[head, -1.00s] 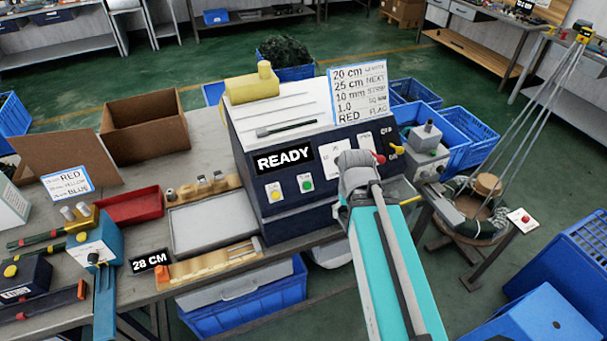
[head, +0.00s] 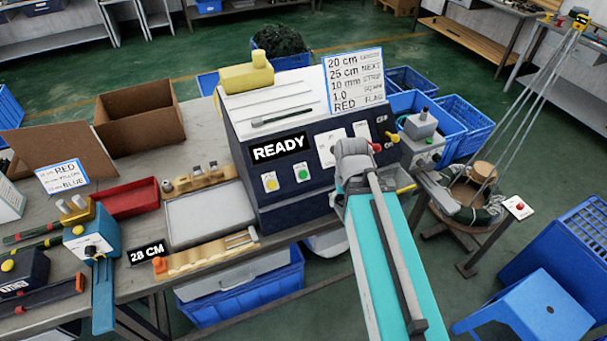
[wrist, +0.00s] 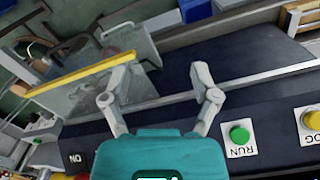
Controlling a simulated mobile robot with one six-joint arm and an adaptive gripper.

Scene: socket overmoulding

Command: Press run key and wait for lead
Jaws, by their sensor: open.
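The dark blue machine (head: 290,215) stands on the bench, and its display (head: 279,148) reads READY. The green run key (head: 302,173) is on its front panel, right of a yellow key (head: 270,181). In the wrist view the green key (wrist: 240,134) is labelled RUN and shows at the lower right, apart from my gripper. My gripper (wrist: 162,70) is open, with nothing between its fingers, over the machine's dark front. In the head view my own arm hides the fingers. I cannot make out a finished lead at the machine.
A yellow-edged clear guard (wrist: 80,78) lies close to my left finger in the wrist view. A grey tray (head: 212,216) is left of the machine. A wire reel stand (head: 470,225) is at the right. Blue crates (head: 463,125) stand behind.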

